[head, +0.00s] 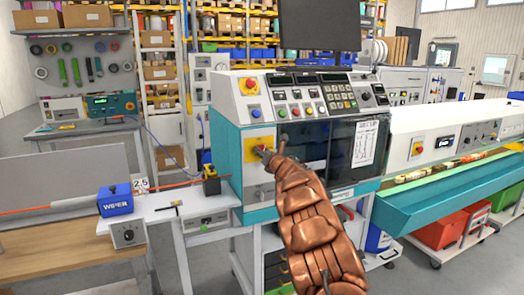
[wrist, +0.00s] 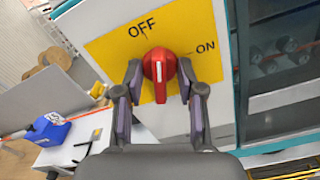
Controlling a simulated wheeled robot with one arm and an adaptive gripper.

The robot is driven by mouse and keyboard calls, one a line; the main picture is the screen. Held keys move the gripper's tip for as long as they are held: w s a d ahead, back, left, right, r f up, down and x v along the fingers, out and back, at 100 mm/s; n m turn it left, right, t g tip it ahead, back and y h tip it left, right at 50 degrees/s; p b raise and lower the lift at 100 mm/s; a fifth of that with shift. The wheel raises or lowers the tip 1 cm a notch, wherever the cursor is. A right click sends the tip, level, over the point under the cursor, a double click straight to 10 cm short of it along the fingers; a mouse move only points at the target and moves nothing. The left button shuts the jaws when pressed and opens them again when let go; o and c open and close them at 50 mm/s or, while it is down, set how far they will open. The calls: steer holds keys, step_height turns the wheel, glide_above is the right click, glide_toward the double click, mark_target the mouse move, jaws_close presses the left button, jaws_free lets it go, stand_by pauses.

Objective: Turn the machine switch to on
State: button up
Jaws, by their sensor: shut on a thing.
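The machine switch is a red knob (wrist: 160,68) with a white line, on a yellow plate (wrist: 205,20) marked OFF and ON. In the wrist view the plate looks tilted, with OFF above the knob and ON to its right. The white line runs nearly up and down, its upper end toward OFF rather than ON. My gripper (wrist: 159,82) is shut on the knob, one finger on each side. In the head view my copper-coloured arm reaches up to the yellow plate (head: 253,143) on the machine's front, and my gripper (head: 266,154) hides most of the knob.
The machine's control panel (head: 310,95) with several buttons is above the switch. A dark window door (head: 345,150) is to its right. A workbench with a blue wiper box (head: 115,200) and an orange cable is at left. A teal-edged trough (head: 440,210) extends right.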

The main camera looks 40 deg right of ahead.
steer(key=shift+m+p, duration=1.8)
steer(key=shift+m, duration=1.4)
steer(key=shift+r+m+p, duration=0.1)
steer(key=shift+m+p, duration=1.25)
steer(key=shift+m, duration=0.35)
steer(key=shift+m+p, duration=1.15)
steer(key=shift+m, duration=0.15)
steer(key=o, duration=0.8)
steer(key=shift+m, duration=0.3)
steer(key=shift+o, duration=0.2)
steer(key=shift+s, duration=0.15)
